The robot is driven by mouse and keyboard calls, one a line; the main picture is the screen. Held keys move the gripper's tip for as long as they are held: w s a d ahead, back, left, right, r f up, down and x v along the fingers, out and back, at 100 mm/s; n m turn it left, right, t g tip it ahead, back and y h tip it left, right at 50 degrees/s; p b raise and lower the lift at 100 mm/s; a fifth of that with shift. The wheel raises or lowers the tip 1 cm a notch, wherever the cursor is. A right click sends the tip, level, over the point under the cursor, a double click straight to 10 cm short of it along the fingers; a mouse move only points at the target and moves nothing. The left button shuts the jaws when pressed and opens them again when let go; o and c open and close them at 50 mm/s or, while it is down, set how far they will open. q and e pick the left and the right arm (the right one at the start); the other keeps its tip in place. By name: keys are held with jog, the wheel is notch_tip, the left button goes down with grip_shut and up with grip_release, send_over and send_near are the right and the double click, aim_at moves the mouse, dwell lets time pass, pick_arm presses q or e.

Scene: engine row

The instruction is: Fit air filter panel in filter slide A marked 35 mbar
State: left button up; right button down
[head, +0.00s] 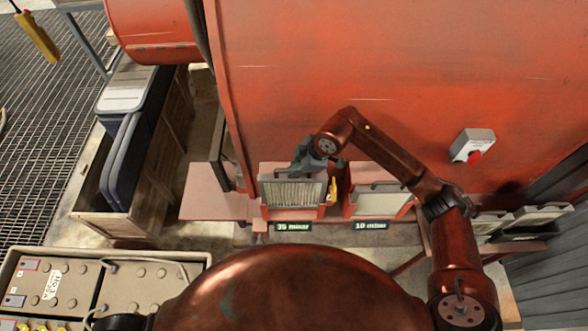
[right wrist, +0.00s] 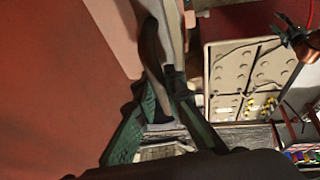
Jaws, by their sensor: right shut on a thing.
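The air filter panel (head: 292,193), pale and pleated, stands at the red filter slide above the "35 mbar" label (head: 293,227). Its lower edge is close to the slide's front; I cannot tell how deep it sits. My right gripper (head: 314,160) is at the panel's top edge, shut on it, with its arm reaching in from the right. In the right wrist view the green fingers (right wrist: 158,88) close around a dark curved bar, and the panel is mostly hidden. A dark and copper part at the upper right there may be my left gripper (right wrist: 285,28), too small to read.
A slide with a smooth pale panel (head: 378,204) stands to the right above the "10 mbar" label (head: 370,225). More panels (head: 540,214) lie at the far right. The red engine housing (head: 400,80) rises behind. A grey switch box (head: 472,145) juts from it.

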aim_at(294, 184)
jog(key=shift+f+b, duration=2.35)
jog(key=shift+f, duration=2.05)
jog(key=c, duration=1.9)
grip_release()
jog(key=shift+c, duration=0.2)
jog(key=v, duration=1.2)
